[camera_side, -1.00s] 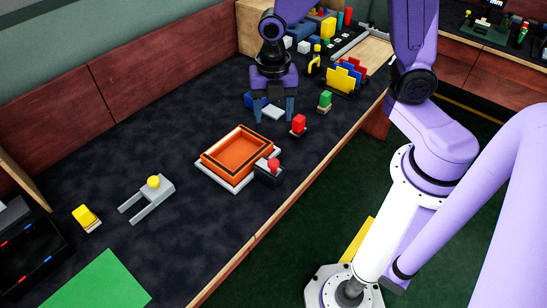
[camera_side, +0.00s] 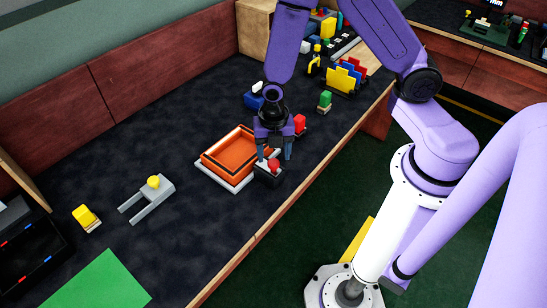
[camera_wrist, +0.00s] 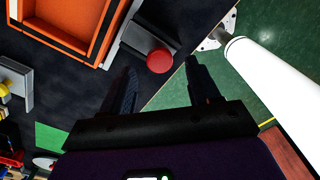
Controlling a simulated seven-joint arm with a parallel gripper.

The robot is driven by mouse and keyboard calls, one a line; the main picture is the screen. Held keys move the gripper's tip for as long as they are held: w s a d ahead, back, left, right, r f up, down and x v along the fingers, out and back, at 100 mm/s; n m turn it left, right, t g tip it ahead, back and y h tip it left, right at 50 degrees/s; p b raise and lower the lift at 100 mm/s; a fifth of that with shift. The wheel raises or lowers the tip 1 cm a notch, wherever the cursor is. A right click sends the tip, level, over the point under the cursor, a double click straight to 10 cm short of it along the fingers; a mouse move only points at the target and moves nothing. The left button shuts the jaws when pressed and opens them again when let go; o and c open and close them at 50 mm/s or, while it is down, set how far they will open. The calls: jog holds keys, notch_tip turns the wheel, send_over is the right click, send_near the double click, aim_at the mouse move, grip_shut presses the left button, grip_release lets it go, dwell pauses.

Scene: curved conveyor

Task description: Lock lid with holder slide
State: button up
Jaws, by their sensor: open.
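An orange box (camera_side: 213,167) with a dark rim sits on a white base plate (camera_side: 203,171); its corner shows in the wrist view (camera_wrist: 95,35). My gripper (camera_side: 275,155) is open, pointing down over the red knob. In the wrist view the knob lies between the fingertips; contact cannot be told.
A small block with a red top (camera_side: 299,123) and one with a green top (camera_side: 325,98) stand behind my gripper. A yellow block (camera_side: 84,216) and a green mat (camera_side: 100,283) are at the left.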

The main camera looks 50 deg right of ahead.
jog(key=shift+f, duration=1.35)
